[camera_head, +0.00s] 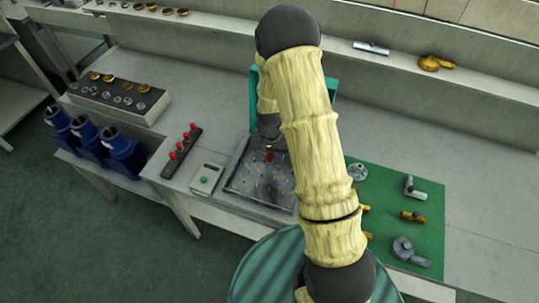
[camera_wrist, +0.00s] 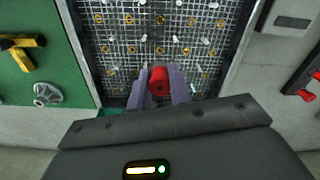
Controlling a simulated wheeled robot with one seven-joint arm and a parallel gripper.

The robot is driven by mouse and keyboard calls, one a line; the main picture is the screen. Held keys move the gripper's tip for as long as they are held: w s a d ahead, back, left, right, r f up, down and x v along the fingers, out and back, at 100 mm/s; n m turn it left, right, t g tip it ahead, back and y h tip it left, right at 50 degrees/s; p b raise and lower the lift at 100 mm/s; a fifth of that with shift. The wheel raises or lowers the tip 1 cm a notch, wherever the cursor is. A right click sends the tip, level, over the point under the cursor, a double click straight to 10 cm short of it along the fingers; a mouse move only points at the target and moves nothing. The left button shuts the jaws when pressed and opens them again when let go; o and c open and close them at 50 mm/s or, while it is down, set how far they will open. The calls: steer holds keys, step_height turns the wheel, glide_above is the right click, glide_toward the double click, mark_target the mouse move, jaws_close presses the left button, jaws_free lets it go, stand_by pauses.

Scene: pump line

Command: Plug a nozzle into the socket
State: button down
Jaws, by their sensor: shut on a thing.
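My gripper (camera_wrist: 160,88) has its two purple fingers shut on a red nozzle (camera_wrist: 157,82), seen end-on between them in the wrist view. In the head view the red nozzle (camera_head: 269,157) shows as a small red spot over the board. A dark gridded board (camera_wrist: 125,52) with several gold and pale sockets lies beyond the fingers; it also shows in the head view (camera_head: 240,185), partly behind my arm. The nozzle's far end is hidden, so I cannot tell whether it touches a socket.
A dark rack of red nozzles (camera_head: 178,157) stands left of the board, with a box with a green button (camera_head: 206,178) between them. A green mat (camera_head: 425,225) with metal fittings lies to the right. Blue pumps (camera_head: 122,150) stand at far left. A green panel (camera_head: 327,84) rises behind the board.

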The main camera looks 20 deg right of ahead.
steer(key=shift+f+b, duration=2.3)
steer(key=shift+f, duration=0.95)
steer(key=shift+f, duration=0.3)
steer(key=c, duration=1.2)
jaws_free()
steer(key=shift+r, duration=0.15)
steer(key=shift+r+p, duration=2.1)
steer(key=shift+r, duration=0.85)
step_height(320, 180, up, 17)
steer(key=b, duration=0.3)
glide_above(270, 173)
steer(key=shift+d+r, duration=0.1)
steer(key=shift+r, duration=0.05)
